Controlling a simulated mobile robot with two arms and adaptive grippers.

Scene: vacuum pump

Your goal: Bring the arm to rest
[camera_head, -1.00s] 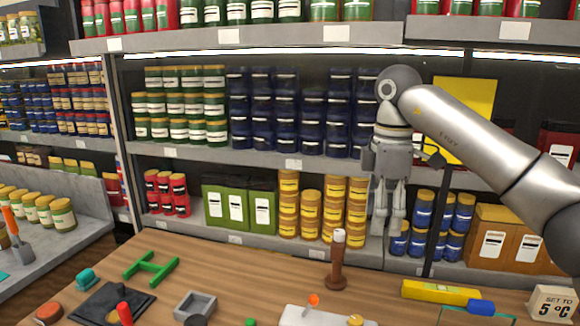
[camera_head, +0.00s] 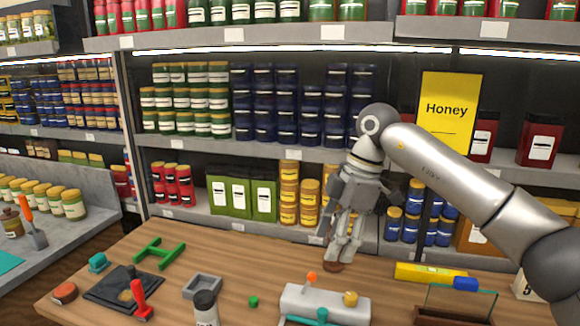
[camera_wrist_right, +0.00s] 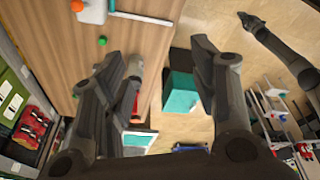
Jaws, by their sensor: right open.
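My right arm comes in from the right in the head view. Its gripper (camera_head: 342,252) hangs pointing down over the far edge of the wooden table (camera_head: 250,262), fingers apart and nothing visible between them. It overlaps the brown post (camera_head: 333,267) on the table, hiding most of it; I cannot tell whether they touch. In the right wrist view the two fingers (camera_wrist_right: 160,58) are spread, with table and floor seen between them. My left gripper does not show in the head view.
On the table are a white block with knobs (camera_head: 335,302), a grey tray (camera_head: 202,283), a green H-shaped piece (camera_head: 160,252), a red-handled tool (camera_head: 141,298) and a yellow-blue tool (camera_head: 425,273). Stocked shelves (camera_head: 270,153) stand close behind. A yellow Honey sign (camera_head: 447,112) is behind my arm.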

